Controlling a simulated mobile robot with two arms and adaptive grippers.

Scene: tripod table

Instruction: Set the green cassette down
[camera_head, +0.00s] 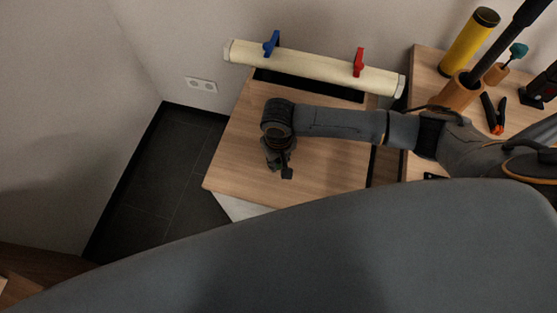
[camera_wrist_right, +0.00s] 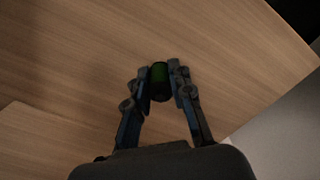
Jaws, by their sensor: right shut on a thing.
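My right gripper (camera_wrist_right: 160,85) is shut on the small dark green cassette (camera_wrist_right: 160,82), which sits between its two fingertips in the right wrist view. Wood-grain tabletop lies behind the cassette there. I cannot tell whether the cassette touches the wood. In the head view my right gripper (camera_head: 282,165) is over the left wooden table (camera_head: 235,165), pointing down near its middle. The cassette is too dark and small to make out in the head view. My left gripper is not in view.
A long cream tube (camera_head: 310,70) with a blue clamp (camera_head: 271,43) and a red clamp (camera_head: 358,62) lies along the table's back. A second table at right holds a yellow cylinder (camera_head: 467,42), an orange-tipped clamp (camera_head: 494,114) and other items. The left table's front-left area is clear.

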